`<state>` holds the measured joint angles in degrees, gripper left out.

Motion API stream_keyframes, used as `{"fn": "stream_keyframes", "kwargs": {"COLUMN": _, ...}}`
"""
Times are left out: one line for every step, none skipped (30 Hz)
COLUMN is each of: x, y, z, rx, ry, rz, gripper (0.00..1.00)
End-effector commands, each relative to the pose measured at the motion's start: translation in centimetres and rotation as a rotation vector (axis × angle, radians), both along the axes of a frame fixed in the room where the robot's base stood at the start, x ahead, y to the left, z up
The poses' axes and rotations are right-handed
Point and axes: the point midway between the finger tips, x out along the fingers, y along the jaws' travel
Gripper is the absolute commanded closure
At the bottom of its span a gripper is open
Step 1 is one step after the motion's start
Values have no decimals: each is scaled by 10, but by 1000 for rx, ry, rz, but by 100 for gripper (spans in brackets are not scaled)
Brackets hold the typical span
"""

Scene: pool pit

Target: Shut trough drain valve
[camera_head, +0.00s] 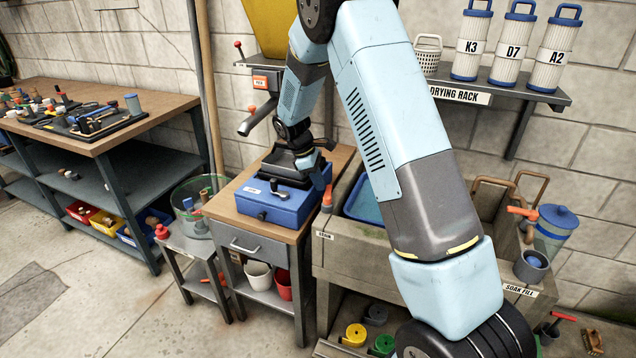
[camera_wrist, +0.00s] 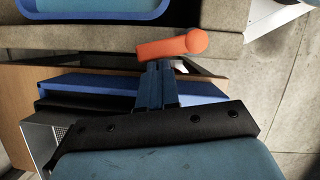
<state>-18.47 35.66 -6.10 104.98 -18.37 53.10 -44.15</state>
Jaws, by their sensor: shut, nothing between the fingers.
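The trough (camera_head: 372,254) is a grey stone basin to the right of the wooden cabinet. The orange drain valve handle (camera_head: 327,198) is at the trough's left front corner, above a label reading DRAIN (camera_head: 325,235). In the wrist view the orange handle (camera_wrist: 170,47) lies sideways across the tips of my gripper (camera_wrist: 154,66). My gripper (camera_head: 323,180) is shut and empty, its blue fingers together right beside the handle. I cannot tell whether they touch it. The valve body is mostly hidden.
A blue box (camera_head: 268,205) with a black tray sits on the cabinet (camera_head: 255,247), close under my wrist. Another orange-handled valve is at the trough's right, by the SOAK FILL label (camera_head: 521,290). A small side table (camera_head: 190,243) stands left. Floor at front left is clear.

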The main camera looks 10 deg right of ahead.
Motion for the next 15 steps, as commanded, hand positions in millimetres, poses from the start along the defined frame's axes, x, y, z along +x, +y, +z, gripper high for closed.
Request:
{"fn": "stream_keyframes", "kwargs": {"x": -2, "y": 0, "z": -1, "rx": 0, "ry": 2, "rz": 0, "gripper": 100}}
{"fn": "stream_keyframes", "kwargs": {"x": -3, "y": 0, "z": -1, "rx": 0, "ry": 2, "rz": 0, "gripper": 100}}
{"fn": "stream_keyframes", "kwargs": {"x": -5, "y": 0, "z": -1, "rx": 0, "ry": 3, "rz": 0, "gripper": 100}}
{"fn": "stream_keyframes", "kwargs": {"x": -6, "y": 0, "z": -1, "rx": 0, "ry": 3, "rz": 0, "gripper": 100}}
{"fn": "stream_keyframes", "kwargs": {"x": -7, "y": -1, "z": -1, "rx": 0, "ry": 3, "rz": 0, "gripper": 100}}
{"fn": "stream_keyframes", "kwargs": {"x": -9, "y": -1, "z": 0, "rx": 0, "ry": 4, "rz": 1, "gripper": 100}}
{"fn": "stream_keyframes", "kwargs": {"x": -10, "y": -1, "z": -1, "rx": 0, "ry": 3, "rz": 1, "gripper": 100}}
{"fn": "stream_keyframes", "kwargs": {"x": -11, "y": -1, "z": -1, "rx": 0, "ry": 3, "rz": 1, "gripper": 100}}
{"fn": "stream_keyframes", "kwargs": {"x": -13, "y": -1, "z": -1, "rx": 0, "ry": 3, "rz": 1, "gripper": 100}}
{"fn": "stream_keyframes", "kwargs": {"x": -14, "y": -1, "z": -1, "rx": 0, "ry": 3, "rz": 0, "gripper": 100}}
{"fn": "stream_keyframes", "kwargs": {"x": -15, "y": -1, "z": -1, "rx": -1, "ry": 4, "rz": 1, "gripper": 100}}
{"fn": "stream_keyframes", "kwargs": {"x": -16, "y": -1, "z": -1, "rx": 0, "ry": 5, "rz": -1, "gripper": 100}}
{"fn": "stream_keyframes", "kwargs": {"x": -16, "y": -1, "z": -1, "rx": 0, "ry": 5, "rz": -1, "gripper": 100}}
{"fn": "stream_keyframes", "kwargs": {"x": -17, "y": -1, "z": -2, "rx": -1, "ry": 5, "rz": 0, "gripper": 100}}
{"fn": "stream_keyframes", "kwargs": {"x": -17, "y": -1, "z": -2, "rx": -1, "ry": 6, "rz": 0, "gripper": 100}}
